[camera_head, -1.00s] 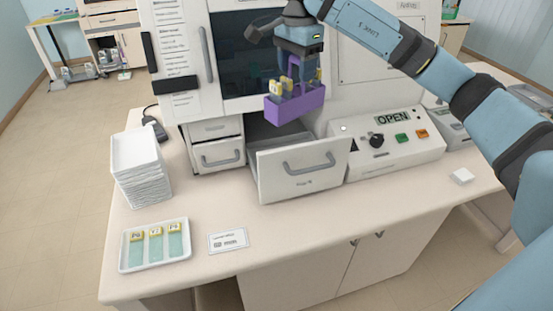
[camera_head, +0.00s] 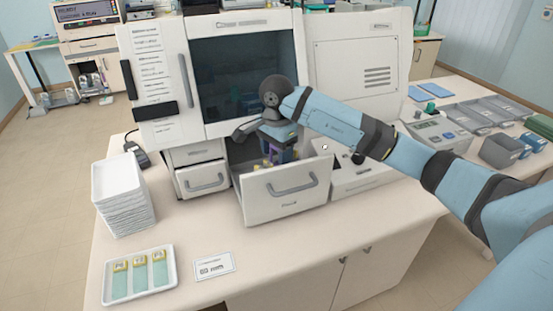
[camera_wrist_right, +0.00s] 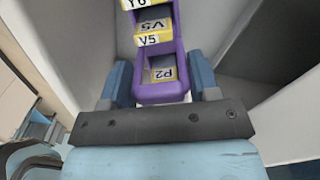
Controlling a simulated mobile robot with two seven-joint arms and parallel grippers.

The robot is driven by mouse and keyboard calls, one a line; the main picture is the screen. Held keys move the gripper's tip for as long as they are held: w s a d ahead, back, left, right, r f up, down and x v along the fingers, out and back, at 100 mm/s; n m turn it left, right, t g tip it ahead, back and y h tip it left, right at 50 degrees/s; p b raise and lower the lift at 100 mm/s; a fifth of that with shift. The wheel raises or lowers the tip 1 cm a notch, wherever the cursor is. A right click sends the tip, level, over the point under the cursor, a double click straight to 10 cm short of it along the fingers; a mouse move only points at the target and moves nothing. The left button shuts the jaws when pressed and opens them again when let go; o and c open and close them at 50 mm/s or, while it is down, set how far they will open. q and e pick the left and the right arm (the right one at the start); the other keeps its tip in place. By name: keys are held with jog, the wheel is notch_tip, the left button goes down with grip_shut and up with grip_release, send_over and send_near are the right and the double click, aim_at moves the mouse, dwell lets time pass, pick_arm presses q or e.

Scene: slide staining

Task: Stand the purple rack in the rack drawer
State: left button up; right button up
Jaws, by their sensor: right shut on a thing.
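The purple rack (camera_wrist_right: 161,93) is between the fingers of my right gripper (camera_wrist_right: 162,78) in the right wrist view. In the head view my right gripper (camera_head: 279,150) points down into the open rack drawer (camera_head: 290,204), and the rack shows only in part behind the drawer front. Pale drawer walls surround the rack in the wrist view. I cannot tell whether its base touches the drawer floor. My left gripper is not in view.
A closed small drawer (camera_head: 203,178) is left of the open one. A control panel (camera_head: 360,170) lies to the right, partly behind my arm. A stack of white trays (camera_head: 122,195), a tray with 3 slides (camera_head: 140,297) and a card (camera_head: 213,266) stand on the counter.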

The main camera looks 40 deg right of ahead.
notch_tip(320, 180, down, 3)
jog(key=shift+r, duration=0.1)
jog(key=o, duration=1.2)
jog(key=shift+r, duration=0.2)
notch_tip(320, 180, up, 12)
jog(key=shift+f+b, duration=0.2)
jog(key=shift+b, duration=0.55)
